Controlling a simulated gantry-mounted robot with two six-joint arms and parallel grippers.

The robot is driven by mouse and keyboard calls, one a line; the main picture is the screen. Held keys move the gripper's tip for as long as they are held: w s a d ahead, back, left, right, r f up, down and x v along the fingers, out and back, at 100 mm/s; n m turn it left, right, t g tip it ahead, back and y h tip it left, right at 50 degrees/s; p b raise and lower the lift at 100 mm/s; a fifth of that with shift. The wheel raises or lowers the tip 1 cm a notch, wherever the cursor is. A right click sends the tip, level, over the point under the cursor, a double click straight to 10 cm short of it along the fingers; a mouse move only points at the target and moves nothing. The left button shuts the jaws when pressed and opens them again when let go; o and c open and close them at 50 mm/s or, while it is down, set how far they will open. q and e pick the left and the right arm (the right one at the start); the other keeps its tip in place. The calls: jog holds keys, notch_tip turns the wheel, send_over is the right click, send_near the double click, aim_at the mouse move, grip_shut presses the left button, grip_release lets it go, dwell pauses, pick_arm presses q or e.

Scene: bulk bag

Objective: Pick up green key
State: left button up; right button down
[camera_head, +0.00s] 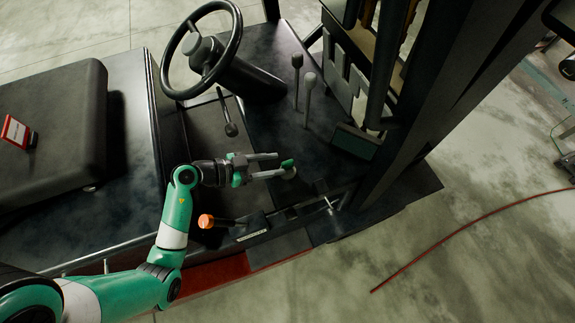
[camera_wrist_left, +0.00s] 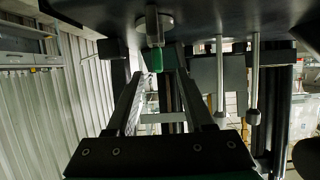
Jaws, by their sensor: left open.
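The green key (camera_head: 287,163) shows as a small green grip at the fingertips of my left gripper (camera_head: 280,165) in the head view. In the left wrist view the green key (camera_wrist_left: 156,60) hangs from a silver shaft below a round metal fitting on a dark panel. My left gripper (camera_wrist_left: 158,82) is open, with its two fingers spread to either side of the key's line. The key lies at or just beyond the fingertips; I cannot tell whether they touch it. My right gripper is not in view.
The forklift's steering wheel (camera_head: 205,48) and upright levers (camera_head: 309,82) stand behind my gripper. An orange knob (camera_head: 206,221) is below the wrist. A black seat (camera_head: 55,135) is at left, and dark mast posts (camera_head: 440,90) rise at right.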

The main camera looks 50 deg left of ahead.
aim_at(288, 162)
pick_arm(q)
jog(key=b+x, duration=0.2)
jog(key=x, duration=0.2)
jog(key=shift+w+d+f, duration=0.1)
jog(key=shift+d+f, duration=0.1)
jog(key=shift+w+d, duration=0.1)
jog(key=shift+w, duration=0.3)
jog(key=shift+c, duration=0.3)
grip_shut()
